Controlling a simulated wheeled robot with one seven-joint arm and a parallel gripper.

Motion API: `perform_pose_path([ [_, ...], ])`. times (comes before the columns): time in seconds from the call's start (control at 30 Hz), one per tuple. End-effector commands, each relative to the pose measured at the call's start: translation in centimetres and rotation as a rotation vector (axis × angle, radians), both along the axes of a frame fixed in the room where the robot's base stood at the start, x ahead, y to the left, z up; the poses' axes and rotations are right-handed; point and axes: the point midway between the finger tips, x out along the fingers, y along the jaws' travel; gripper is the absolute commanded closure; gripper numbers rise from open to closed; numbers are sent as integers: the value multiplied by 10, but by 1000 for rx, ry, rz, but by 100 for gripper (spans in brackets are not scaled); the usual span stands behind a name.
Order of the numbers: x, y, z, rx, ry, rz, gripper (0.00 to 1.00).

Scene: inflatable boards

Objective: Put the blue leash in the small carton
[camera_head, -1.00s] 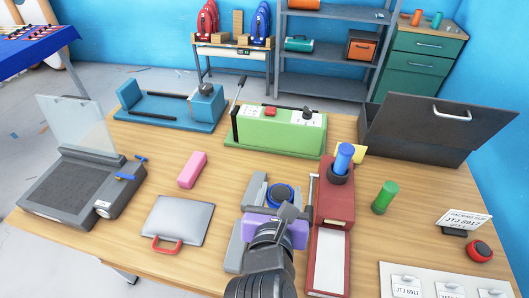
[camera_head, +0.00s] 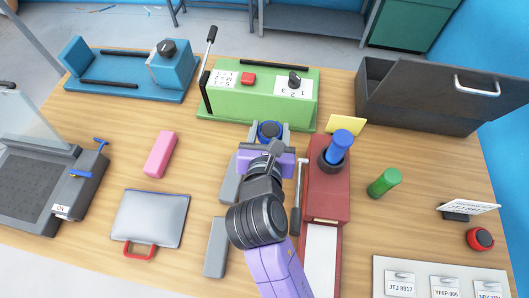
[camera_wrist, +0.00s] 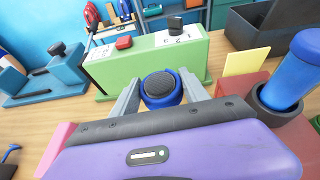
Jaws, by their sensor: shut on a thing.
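A round blue thing with a dark ribbed middle, likely the blue leash coiled up (camera_head: 269,130), sits between the fingers of my gripper (camera_head: 269,133). The wrist view shows the same blue thing (camera_wrist: 163,88) with one grey finger on each side. My gripper is shut on it, in front of the green machine. I cannot tell its exact height above the table. I cannot make out a small carton for certain. A dark grey open-topped box (camera_head: 415,105) with a raised handled side stands at the back right.
The green machine (camera_head: 258,95) stands behind my gripper. A red unit (camera_head: 338,195) holding a blue cylinder (camera_head: 341,145) is close on the right, with a green cylinder (camera_head: 385,182) beyond. A pink block (camera_head: 160,154) and grey folder (camera_head: 151,217) lie left. Bare table lies between.

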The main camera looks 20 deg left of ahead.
Motion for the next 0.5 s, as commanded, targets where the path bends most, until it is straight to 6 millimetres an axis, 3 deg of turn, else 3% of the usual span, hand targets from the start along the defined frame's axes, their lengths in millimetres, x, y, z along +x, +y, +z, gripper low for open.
perform_pose_path([
  [0.1, -1, 0, -32, -4, 3, 1, 90],
  [0.3, 0, 0, -76, -3, 1, 0, 90],
  [0.5, 0, 0, -96, 0, -1, 0, 90],
])
